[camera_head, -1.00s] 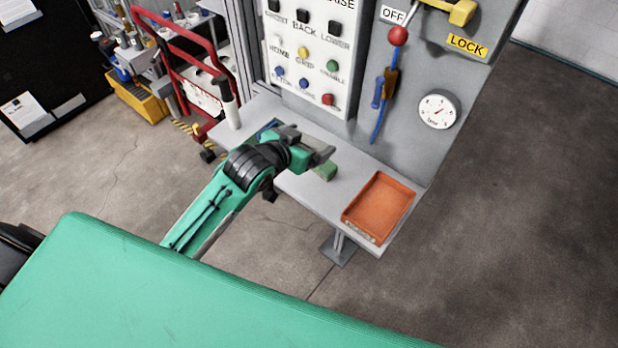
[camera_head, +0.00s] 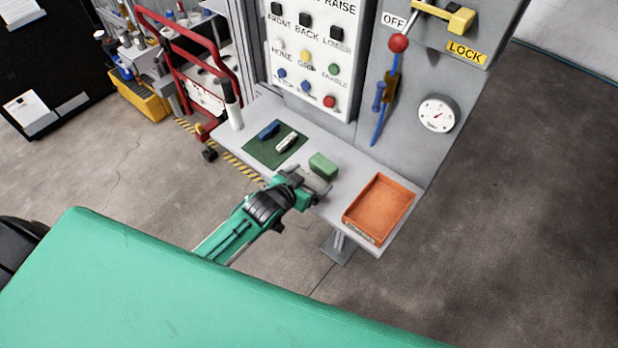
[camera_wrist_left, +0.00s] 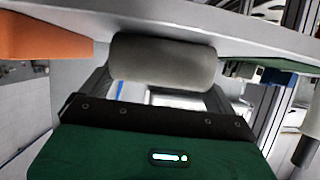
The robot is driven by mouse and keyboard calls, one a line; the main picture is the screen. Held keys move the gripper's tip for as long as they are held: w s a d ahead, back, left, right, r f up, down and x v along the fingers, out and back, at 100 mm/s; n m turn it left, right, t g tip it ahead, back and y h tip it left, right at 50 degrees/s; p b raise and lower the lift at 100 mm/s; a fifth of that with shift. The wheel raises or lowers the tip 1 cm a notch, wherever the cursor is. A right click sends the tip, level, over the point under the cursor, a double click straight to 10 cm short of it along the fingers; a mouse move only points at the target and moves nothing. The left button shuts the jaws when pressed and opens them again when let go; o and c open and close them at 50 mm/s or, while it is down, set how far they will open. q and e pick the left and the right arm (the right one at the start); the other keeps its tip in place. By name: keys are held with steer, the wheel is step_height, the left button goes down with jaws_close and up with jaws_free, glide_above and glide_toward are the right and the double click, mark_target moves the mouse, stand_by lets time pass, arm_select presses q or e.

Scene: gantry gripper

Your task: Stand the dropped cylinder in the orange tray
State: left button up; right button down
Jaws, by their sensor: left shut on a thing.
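A grey cylinder (camera_wrist_left: 162,60) lies sideways across the jaws of my left gripper (camera_wrist_left: 160,78) in the left wrist view. The gripper is shut on it. In the head view my left gripper (camera_head: 316,186) is at the front edge of the grey shelf, left of the orange tray; the cylinder is hard to make out there. The orange tray (camera_head: 378,207) sits at the shelf's right end and looks empty. Its orange side also shows at the upper left of the left wrist view (camera_wrist_left: 45,36). My right gripper is not in view.
A green block (camera_head: 323,166) stands on the shelf (camera_head: 345,180) just behind the gripper. A dark green mat (camera_head: 262,151) with a blue item (camera_head: 269,130) and a white item (camera_head: 287,142) lies further left. The control panel (camera_head: 440,75) rises behind the shelf.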

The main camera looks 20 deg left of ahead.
arm_select(q)
steer(key=o, duration=1.1)
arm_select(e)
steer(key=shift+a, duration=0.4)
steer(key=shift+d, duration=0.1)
arm_select(q)
steer(key=shift+s+r, duration=0.1)
steer(key=shift+s, duration=0.05)
steer(key=b+v, duration=0.2)
steer(key=v, duration=0.9)
steer(key=shift+s+r, duration=0.2)
steer(key=shift+s, duration=0.1)
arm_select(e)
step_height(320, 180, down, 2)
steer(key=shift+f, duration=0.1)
arm_select(q)
steer(key=shift+a, duration=0.15)
